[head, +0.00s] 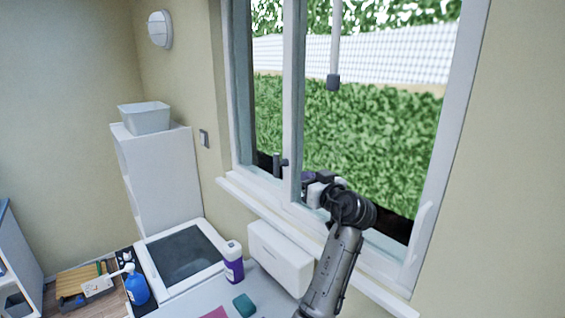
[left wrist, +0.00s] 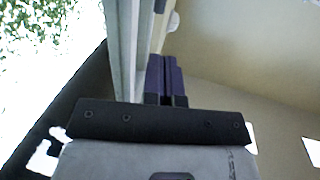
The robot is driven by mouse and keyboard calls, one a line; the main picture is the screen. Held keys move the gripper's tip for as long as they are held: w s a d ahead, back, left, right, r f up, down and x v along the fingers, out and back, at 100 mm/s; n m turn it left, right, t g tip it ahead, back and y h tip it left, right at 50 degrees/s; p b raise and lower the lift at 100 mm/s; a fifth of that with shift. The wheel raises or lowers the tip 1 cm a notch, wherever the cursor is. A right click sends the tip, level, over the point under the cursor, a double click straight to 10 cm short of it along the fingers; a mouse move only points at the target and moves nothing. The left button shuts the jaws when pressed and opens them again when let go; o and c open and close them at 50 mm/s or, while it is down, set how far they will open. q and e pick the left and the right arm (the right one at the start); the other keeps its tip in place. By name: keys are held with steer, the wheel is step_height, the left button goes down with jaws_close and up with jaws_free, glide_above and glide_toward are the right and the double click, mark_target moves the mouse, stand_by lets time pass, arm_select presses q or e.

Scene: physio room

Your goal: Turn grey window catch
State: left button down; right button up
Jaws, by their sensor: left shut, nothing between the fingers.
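The grey window catch (head: 276,164) appears as a small dark upright piece low on the window, by the central frame post. My left gripper (head: 306,178) is just right of that post, low in front of the window, with a visible gap to the catch. In the left wrist view its two dark purple fingers (left wrist: 165,78) are together with nothing between them, beside the pale window frame (left wrist: 126,55). A small dark piece (left wrist: 160,5) at the top edge there may be the catch; I cannot tell. My right gripper is not in view.
A white sill (head: 240,196) runs under the window. A tub (head: 146,118) stands on a white cabinet at left.

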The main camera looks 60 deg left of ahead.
mark_target(278, 158)
arm_select(q)
steer(key=a+p, duration=0.1)
steer(key=a, duration=0.3)
steer(key=a+p, duration=0.1)
steer(key=a, duration=0.3)
steer(key=a+p, duration=0.1)
steer(key=a, duration=0.3)
steer(key=shift+w+r+p, duration=0.1)
steer(key=shift+w+p, duration=0.3)
steer(key=shift+w+a, duration=0.1)
steer(key=shift+a, duration=0.9)
steer(key=shift+p, duration=0.3)
